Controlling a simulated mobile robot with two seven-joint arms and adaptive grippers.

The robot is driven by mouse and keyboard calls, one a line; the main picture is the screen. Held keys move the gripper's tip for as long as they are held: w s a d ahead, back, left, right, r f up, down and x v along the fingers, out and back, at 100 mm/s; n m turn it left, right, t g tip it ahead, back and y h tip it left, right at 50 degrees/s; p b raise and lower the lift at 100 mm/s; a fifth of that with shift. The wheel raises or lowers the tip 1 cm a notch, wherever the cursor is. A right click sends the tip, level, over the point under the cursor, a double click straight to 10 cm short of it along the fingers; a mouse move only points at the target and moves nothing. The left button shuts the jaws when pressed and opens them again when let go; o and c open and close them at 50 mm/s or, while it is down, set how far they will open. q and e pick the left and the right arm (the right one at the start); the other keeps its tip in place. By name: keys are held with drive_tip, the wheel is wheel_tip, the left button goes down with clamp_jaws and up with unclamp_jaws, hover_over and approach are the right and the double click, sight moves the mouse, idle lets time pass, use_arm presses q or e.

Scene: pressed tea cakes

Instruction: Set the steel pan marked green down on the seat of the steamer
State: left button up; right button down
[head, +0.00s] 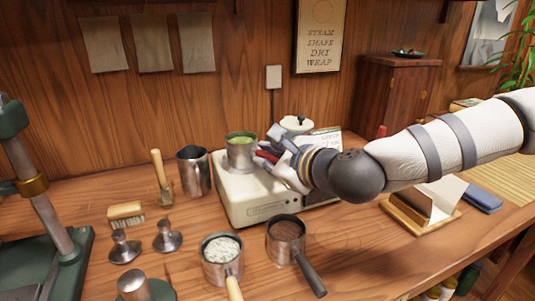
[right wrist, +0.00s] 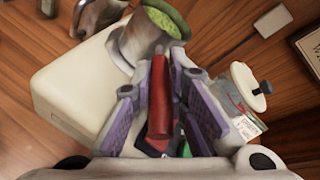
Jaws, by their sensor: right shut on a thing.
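The steel pan (head: 240,158) holds green leaf and has a red handle (right wrist: 160,95). My right gripper (head: 275,158) is shut on that handle, its purple-padded fingers on either side of it in the right wrist view (right wrist: 163,105). A bit of green shows low between the fingers. The cream steamer (head: 240,195) stands under the pan, also in the right wrist view (right wrist: 70,95). The pan is over the steamer's top and looks about upright. The seat is hidden by the pan, and I cannot tell whether they touch. My left gripper is not in view.
Two other pans, one with pale leaf (head: 222,250) and one dark inside (head: 287,243), stand before the steamer. A dark-mouthed steel jug (head: 193,170) is at its left. A white lidded pot (head: 296,124) stands behind. A green press (head: 60,262) is far left.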

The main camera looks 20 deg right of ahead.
drive_tip(key=shift+f, duration=0.2)
drive_tip(key=c, duration=1.5)
unclamp_jaws()
drive_tip(key=shift+s, duration=0.1)
